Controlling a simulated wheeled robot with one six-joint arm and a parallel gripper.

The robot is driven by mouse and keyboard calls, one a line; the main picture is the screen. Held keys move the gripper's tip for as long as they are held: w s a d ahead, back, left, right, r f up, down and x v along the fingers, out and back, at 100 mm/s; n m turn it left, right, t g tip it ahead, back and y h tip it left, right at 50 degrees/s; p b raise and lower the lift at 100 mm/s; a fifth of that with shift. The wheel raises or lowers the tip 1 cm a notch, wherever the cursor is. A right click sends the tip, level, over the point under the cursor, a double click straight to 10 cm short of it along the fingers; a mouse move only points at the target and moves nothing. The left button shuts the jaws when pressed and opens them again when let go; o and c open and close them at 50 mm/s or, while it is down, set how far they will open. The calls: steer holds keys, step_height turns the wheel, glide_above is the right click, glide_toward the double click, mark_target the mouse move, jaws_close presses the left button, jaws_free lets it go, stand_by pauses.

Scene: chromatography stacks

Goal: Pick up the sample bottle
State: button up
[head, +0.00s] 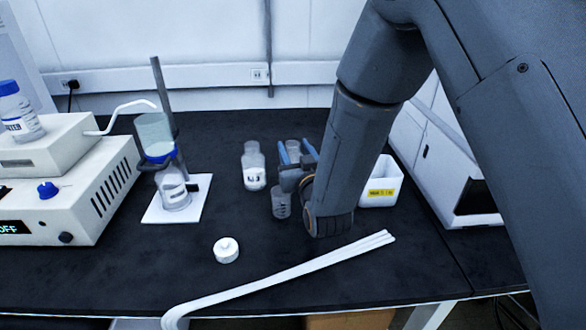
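The labelled bottle is outside the fingers, with a small gap. My wrist hides part of the bench to the right.
A small grey beaker (281,204) stands just below the gripper. A white bin with a yellow label (379,192) is right of my wrist. A white cap (226,250) and white tubing (290,273) lie in front. A stand with a blue-ringed vessel (157,140) is left.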

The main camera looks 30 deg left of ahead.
jaws_close()
steer(key=shift+r, duration=0.1)
